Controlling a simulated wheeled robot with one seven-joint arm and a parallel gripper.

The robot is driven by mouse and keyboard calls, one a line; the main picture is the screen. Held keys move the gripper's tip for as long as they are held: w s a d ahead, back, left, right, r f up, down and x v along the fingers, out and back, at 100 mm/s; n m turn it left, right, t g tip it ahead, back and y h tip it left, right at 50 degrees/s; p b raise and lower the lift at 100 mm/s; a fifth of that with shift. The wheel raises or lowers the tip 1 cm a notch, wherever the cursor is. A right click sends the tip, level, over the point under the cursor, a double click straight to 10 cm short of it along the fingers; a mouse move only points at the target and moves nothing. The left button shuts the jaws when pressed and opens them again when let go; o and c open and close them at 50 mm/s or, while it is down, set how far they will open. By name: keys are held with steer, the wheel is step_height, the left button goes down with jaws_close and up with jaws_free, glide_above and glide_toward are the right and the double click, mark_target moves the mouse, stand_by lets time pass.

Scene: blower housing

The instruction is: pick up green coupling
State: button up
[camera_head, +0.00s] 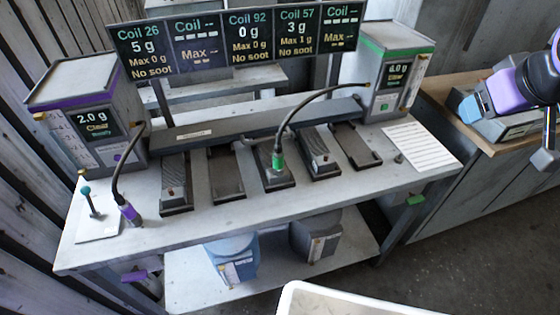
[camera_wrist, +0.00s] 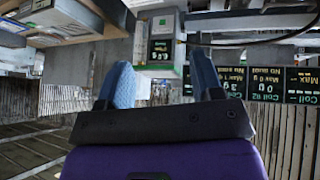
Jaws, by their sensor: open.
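The green coupling (camera_head: 278,160) is at the lower end of a black hose that arches from the green-topped box (camera_head: 388,75). It stands upright at the middle one of several dark bays on the bench; whether it is fixed to the bay I cannot tell. My gripper (camera_wrist: 160,62) shows in the wrist view with two blue fingers spread apart and nothing between them. The wrist picture is upside down and shows the green-striped box beyond the fingers; I cannot make out the coupling there. My arm (camera_head: 508,90) is at the right in the head view, away from the coupling.
A purple-banded box (camera_head: 90,110) with a second hose and purple coupling (camera_head: 130,213) is at the left. A teal-topped lever (camera_head: 88,200) stands near it. A display board (camera_head: 245,48) overhangs the bench's back. The bench's front strip (camera_head: 290,220) is clear.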

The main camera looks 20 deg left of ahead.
steer(key=w+a+f+n+y, duration=0.2)
steer(key=w+a+f+n, duration=0.15)
steer(key=a+f, duration=0.25)
steer(key=n+y, duration=0.3)
steer(key=y, duration=0.6)
glide_toward(282, 162)
steer(key=x, duration=0.6)
steer(key=shift+w+a+r, duration=0.15)
steer(key=shift+w, duration=0.15)
steer(key=shift+f+x, duration=0.15)
steer(key=shift+x, duration=1.2)
steer(key=shift+f+x, duration=0.15)
steer(key=shift+x, duration=1.2)
steer(key=shift+s, duration=0.15)
